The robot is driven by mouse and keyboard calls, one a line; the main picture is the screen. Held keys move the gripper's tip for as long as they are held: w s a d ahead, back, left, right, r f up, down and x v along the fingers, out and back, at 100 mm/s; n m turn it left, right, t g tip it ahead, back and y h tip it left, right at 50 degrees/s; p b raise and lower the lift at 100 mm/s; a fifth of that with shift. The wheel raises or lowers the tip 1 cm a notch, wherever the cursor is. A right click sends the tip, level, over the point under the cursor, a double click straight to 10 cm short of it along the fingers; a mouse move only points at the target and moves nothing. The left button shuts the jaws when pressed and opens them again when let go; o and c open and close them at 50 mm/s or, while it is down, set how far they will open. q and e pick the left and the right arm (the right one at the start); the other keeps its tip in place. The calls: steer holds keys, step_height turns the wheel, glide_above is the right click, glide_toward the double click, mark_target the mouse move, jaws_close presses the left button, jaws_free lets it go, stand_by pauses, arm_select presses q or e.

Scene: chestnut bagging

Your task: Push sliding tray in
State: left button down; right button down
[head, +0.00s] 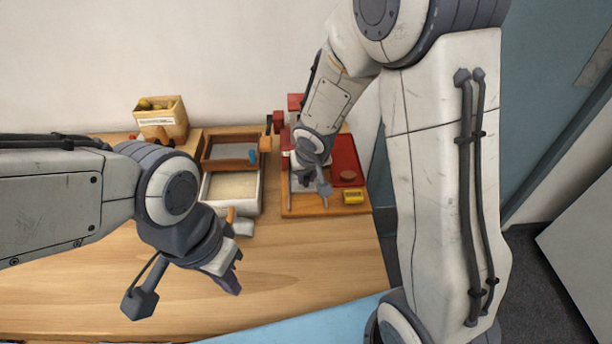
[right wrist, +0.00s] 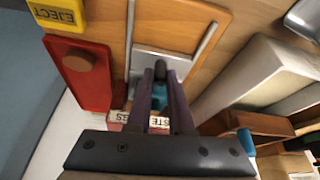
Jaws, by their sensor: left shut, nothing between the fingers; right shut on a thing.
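The sliding tray (right wrist: 178,64) is a grey metal plate lying between two metal rails on a wooden base (head: 290,210) at the right of the bench. A dark upright knob (right wrist: 160,70) stands on the tray. My right gripper (right wrist: 161,80) is shut on this knob. In the head view my right gripper (head: 320,182) is over the wooden base, and it hides much of the tray. My left gripper (head: 228,280) is shut and empty, above the bare front of the bench, well apart from the tray.
A red panel with a round brown button (head: 347,176) and a yellow EJECT block (head: 354,196) stand right of the rails. The bench front (head: 300,270) is clear.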

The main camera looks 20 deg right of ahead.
steer(key=w+p, duration=0.2)
steer(key=w, duration=0.1)
steer(key=shift+d+r, duration=0.15)
steer(key=shift+d, duration=0.2)
steer(key=shift+w, duration=0.25)
steer(key=c, duration=0.8)
jaws_free()
steer(key=p+v, duration=0.3)
steer(key=v, duration=0.6)
steer(key=shift+r, duration=0.15)
steer(key=shift+s+r, duration=0.35)
steer(key=shift+r, duration=0.1)
